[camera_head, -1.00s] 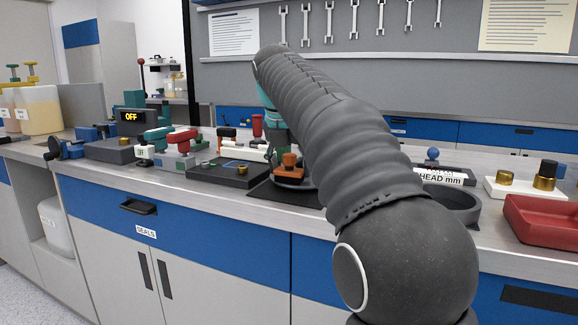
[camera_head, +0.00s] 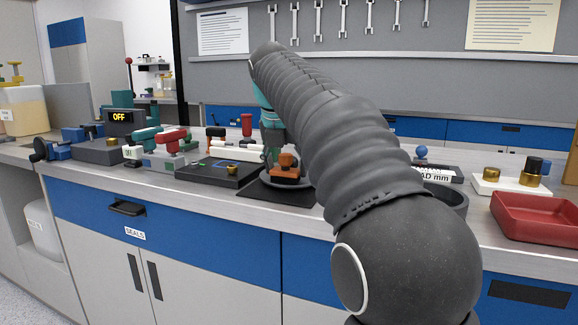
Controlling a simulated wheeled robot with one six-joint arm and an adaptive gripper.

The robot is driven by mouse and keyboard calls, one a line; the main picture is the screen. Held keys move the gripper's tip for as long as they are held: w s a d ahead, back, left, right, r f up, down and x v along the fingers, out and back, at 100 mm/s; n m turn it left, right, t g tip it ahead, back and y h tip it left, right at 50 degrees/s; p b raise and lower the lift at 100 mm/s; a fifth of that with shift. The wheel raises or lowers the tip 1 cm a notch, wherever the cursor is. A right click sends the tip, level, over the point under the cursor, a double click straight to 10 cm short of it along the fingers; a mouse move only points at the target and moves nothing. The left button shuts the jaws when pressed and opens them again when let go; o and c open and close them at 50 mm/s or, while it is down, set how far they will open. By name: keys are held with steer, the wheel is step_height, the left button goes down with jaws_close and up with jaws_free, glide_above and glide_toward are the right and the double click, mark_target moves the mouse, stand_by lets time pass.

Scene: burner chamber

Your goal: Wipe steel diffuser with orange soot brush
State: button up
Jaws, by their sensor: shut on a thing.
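The orange soot brush (camera_head: 287,166) is at the middle of the bench, partly behind my dark arm. My gripper (camera_head: 276,155) is mostly hidden by the arm and is shut on the brush. The steel diffuser (camera_head: 268,179) is a round grey disc on a black mat (camera_head: 268,194). The brush stands over the diffuser and appears to touch it, though the exact contact is too small to tell. The right part of the diffuser is hidden by my arm.
A black panel with a brass knob (camera_head: 232,169) lies just left of the mat. Red and teal-handled fixtures (camera_head: 165,150) and a unit reading OFF (camera_head: 119,118) stand farther left. A dark round dish (camera_head: 453,193) and red tray (camera_head: 535,214) are at right.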

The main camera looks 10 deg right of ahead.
steer(key=shift+w+a, duration=0.6)
steer(key=shift+a, duration=0.25)
steer(key=shift+r, duration=3)
